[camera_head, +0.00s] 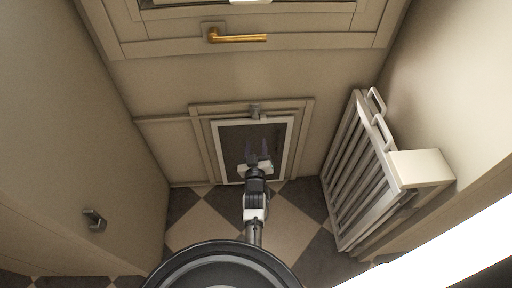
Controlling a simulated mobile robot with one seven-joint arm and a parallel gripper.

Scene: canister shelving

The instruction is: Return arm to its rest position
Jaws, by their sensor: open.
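My gripper (264,147) is at the end of my arm, which reaches forward from the bottom centre toward the far wall. Its two fingers are apart and nothing shows between them. The gripper overlaps, in the picture, a small dark panel (229,139) with a white frame, low on the door. I cannot tell whether the fingertips touch the panel. My dark round base covers the bottom centre.
A door with a gold handle (238,38) stands ahead. A white slatted rack (345,185) with a pale block (419,167) stands at the right. A grey handle (95,220) is on the left wall. The checkered floor (201,226) looks clear on both sides of my arm.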

